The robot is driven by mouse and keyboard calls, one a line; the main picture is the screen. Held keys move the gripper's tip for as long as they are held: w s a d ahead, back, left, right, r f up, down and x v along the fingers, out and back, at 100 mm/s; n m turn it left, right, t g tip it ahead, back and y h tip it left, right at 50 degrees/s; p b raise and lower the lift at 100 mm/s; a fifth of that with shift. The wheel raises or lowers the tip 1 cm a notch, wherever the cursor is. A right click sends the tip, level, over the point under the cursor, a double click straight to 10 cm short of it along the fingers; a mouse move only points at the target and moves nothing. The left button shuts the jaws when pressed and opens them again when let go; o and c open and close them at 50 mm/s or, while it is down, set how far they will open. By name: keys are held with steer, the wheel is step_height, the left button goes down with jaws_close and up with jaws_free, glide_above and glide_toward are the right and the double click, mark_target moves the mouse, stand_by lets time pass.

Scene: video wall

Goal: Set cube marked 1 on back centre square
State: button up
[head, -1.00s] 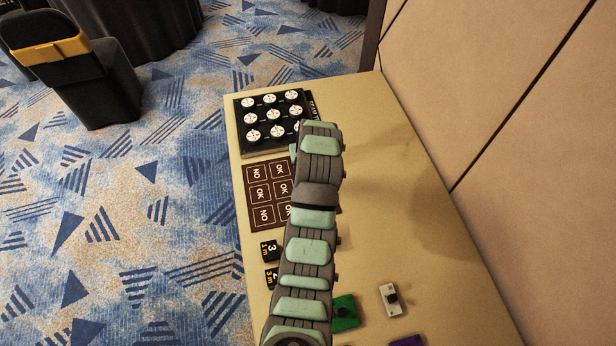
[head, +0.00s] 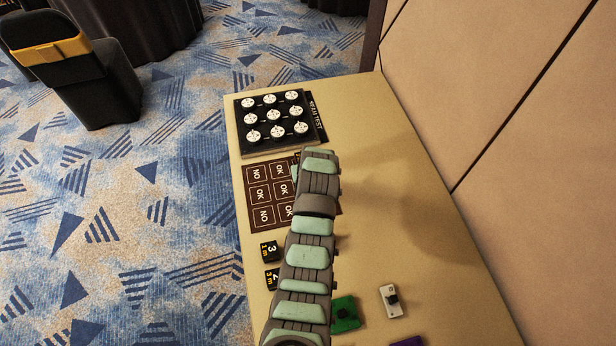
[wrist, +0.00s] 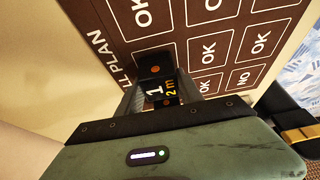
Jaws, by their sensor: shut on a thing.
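The cube marked 1 (wrist: 157,91) is black, with a white 1 and an orange "2 m". My gripper (wrist: 158,84) is shut on it in the wrist view. The cube hangs over or rests at a square of the brown wall plan board (wrist: 150,46); I cannot tell whether it touches. In the head view the brown board (head: 271,187), with squares reading OK and NO, lies mid-table. My arm covers its right column, the cube and most of my gripper there.
Two black cubes, marked 3 (head: 269,251) and 2 (head: 272,279), sit in front of the board. A black panel with white discs (head: 272,114) lies behind it. A green block (head: 345,314) and a white switch piece (head: 392,301) lie front right.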

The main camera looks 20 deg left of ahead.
steer(key=o, duration=1.4)
steer(key=shift+f, duration=0.15)
